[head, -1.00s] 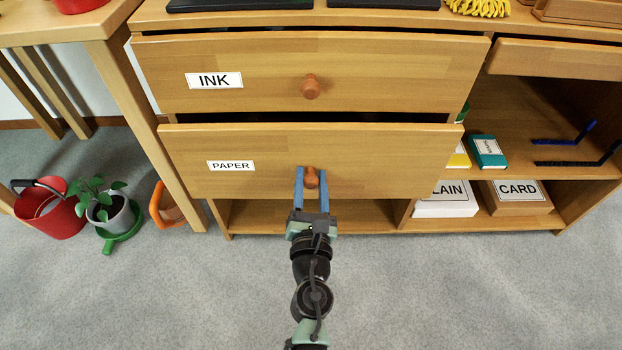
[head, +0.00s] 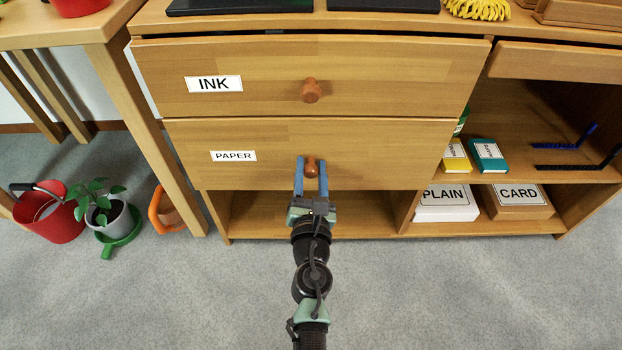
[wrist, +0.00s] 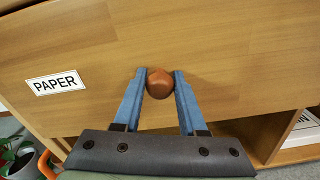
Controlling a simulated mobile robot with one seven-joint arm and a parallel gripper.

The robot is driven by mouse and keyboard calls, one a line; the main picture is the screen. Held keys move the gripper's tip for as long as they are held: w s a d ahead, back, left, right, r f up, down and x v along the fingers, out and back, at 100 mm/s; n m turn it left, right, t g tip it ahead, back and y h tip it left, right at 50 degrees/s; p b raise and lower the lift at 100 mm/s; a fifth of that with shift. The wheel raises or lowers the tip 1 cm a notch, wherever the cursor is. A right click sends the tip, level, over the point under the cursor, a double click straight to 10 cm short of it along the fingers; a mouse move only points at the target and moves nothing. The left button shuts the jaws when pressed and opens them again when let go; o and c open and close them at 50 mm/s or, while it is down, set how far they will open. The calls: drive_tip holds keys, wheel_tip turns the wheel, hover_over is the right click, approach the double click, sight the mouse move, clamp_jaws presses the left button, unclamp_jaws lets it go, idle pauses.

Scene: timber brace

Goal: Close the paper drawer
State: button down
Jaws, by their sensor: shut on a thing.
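The paper drawer (head: 385,155) is a wooden front labelled PAPER, below the ink drawer (head: 420,75). No dark gap shows above the paper drawer, and its front sits close under the ink drawer's front. Its round brown knob (head: 310,168) is between the blue fingers of my gripper (head: 311,172). In the wrist view my gripper (wrist: 160,82) is shut on the knob (wrist: 159,84), one finger on each side. The PAPER label (wrist: 55,82) is left of it.
An open shelf on the right holds a PLAIN box (head: 446,203), a CARD box (head: 516,200) and small cartons. A red bucket (head: 48,215) and a potted plant (head: 100,210) stand on the floor at left. The carpet in front is clear.

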drive_tip(key=shift+w+r, duration=0.1)
drive_tip(key=shift+w, duration=0.15)
drive_tip(key=shift+c, duration=2.3)
unclamp_jaws()
drive_tip(key=s, duration=1.3)
